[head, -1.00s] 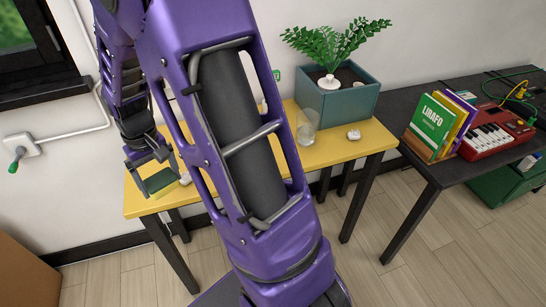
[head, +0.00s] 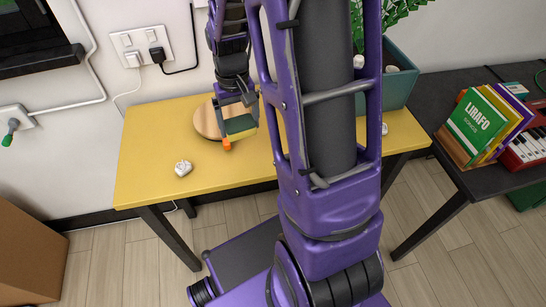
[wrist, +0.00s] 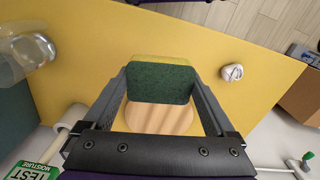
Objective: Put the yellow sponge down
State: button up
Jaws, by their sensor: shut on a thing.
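The yellow sponge (head: 243,134) has a dark green scouring side, which faces the camera in the wrist view (wrist: 158,84). My gripper (wrist: 160,80) is shut on it, with one finger at each side. In the head view my gripper (head: 238,122) holds it at the right part of a round wooden board (head: 205,121) on the yellow table (head: 145,150). The board also shows beyond the fingers in the wrist view (wrist: 160,119). I cannot tell whether the sponge touches the board or table.
A small white object (head: 183,168) lies on the table left of the board. A teal planter (head: 402,88) stands right, partly behind my arm. A clear glass (wrist: 22,60) shows in the wrist view. A dark desk (head: 455,175) holds books (head: 485,125).

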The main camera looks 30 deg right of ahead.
jog(key=s+d+f+m, duration=0.1)
jog(key=s+d+f, duration=0.15)
jog(key=d, duration=0.25)
jog(key=b, duration=0.2)
send_over(269, 160)
jog(key=shift+m, duration=0.3)
notch_tip(269, 160, down, 5)
jog(key=shift+d+r, duration=0.1)
jog(key=shift+r, duration=0.05)
jog(key=shift+f, duration=2.2)
jog(key=shift+f+b, duration=0.15)
jog(key=shift+b, duration=0.25)
jog(key=o, duration=1)
notch_tip(269, 160, up, 12)
jog(key=shift+w+r+p, duration=0.1)
jog(key=shift+r+p, duration=0.1)
jog(key=shift+p, duration=0.95)
